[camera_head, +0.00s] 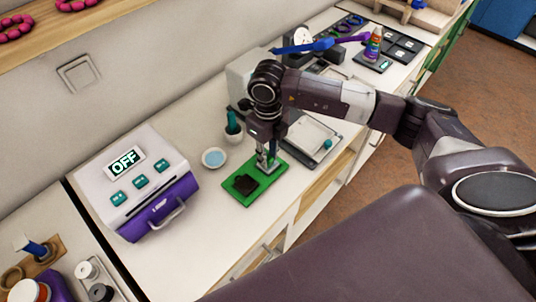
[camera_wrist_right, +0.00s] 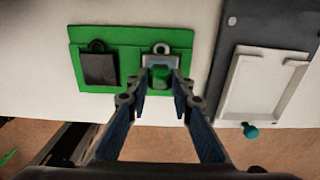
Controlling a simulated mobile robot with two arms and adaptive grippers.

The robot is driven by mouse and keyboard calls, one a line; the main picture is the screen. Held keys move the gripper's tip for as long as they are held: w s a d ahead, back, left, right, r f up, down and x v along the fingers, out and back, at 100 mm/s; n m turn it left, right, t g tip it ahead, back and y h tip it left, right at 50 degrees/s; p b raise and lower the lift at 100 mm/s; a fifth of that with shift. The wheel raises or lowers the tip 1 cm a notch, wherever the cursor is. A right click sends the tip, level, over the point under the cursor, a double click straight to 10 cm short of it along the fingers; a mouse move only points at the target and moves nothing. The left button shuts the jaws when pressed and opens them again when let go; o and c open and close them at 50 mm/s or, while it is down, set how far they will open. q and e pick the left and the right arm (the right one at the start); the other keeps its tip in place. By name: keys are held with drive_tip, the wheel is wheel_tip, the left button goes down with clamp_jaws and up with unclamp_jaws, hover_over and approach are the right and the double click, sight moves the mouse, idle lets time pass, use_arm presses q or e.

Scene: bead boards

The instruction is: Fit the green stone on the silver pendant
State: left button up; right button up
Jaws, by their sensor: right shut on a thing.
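A green board (camera_head: 267,180) lies on the white counter; it also shows in the wrist view (camera_wrist_right: 130,64). A dark square pendant (camera_wrist_right: 99,68) rests on its left part and shows in the head view too (camera_head: 246,184). The silver pendant (camera_wrist_right: 162,50), with a ring at its top, lies on the board's right part, partly hidden by the stone and fingertips. My right gripper (camera_head: 266,163) is shut on the green stone (camera_wrist_right: 160,78), which appears over the silver pendant. Whether the stone touches it I cannot tell. My left gripper is out of view.
A white and purple lamp box (camera_head: 150,185) reading OFF stands to the left. A grey and white tray device with a teal knob (camera_wrist_right: 250,131) lies to the right. The counter before the lamp box is clear.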

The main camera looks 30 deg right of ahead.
drive_tip(key=shift+f+b, duration=0.15)
drive_tip(key=shift+b, duration=0.15)
idle(0.6)
drive_tip(key=o, duration=1.4)
drive_tip(key=shift+r+p, duration=2.05)
drive_tip(key=shift+r, duration=1.5)
drive_tip(key=shift+f, duration=0.1)
